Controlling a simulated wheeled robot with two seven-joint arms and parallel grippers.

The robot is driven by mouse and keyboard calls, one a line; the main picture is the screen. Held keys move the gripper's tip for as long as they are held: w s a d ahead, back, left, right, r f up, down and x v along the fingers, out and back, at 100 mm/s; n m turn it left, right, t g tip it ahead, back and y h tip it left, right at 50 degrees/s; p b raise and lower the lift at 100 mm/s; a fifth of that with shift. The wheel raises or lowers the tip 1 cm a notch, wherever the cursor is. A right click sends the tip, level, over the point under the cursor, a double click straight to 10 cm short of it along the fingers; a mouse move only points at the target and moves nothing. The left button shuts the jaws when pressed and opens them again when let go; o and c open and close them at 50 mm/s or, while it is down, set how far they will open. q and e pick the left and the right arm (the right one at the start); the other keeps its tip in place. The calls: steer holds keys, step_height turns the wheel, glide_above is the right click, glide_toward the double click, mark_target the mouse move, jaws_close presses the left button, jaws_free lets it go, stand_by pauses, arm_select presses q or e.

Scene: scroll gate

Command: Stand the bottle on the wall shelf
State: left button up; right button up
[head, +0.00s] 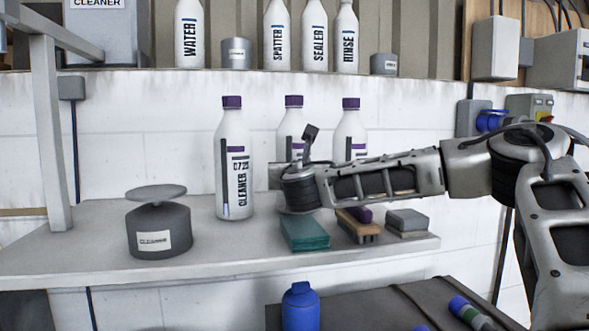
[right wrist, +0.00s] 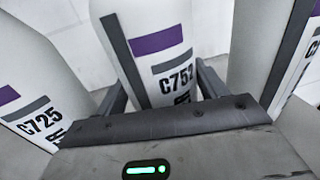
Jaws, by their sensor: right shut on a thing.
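A white bottle with a purple cap (head: 293,122) stands upright in the middle of three alike bottles. In the right wrist view this bottle, labelled C752 (right wrist: 155,50), is between the fingers of my right gripper (right wrist: 163,92), which is shut on it. In the head view the right gripper (head: 284,176) covers the bottle's lower part, so I cannot tell whether its base touches the grey shelf (head: 80,257). A C725 cleaner bottle (head: 235,165) stands just left of it, and another purple-capped bottle (head: 351,127) is just right. My left gripper is not in view.
A grey pot with a disc top (head: 158,228), a teal block (head: 304,234), a brush (head: 357,227) and grey blocks (head: 407,221) sit on the shelf. An upper ledge holds several white bottles (head: 190,35). A blue bottle (head: 300,308) is below, in front.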

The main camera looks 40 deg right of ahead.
steer(key=shift+f, duration=0.15)
steer(key=o, duration=1.3)
steer(key=b+v, duration=0.2)
steer(key=v, duration=1)
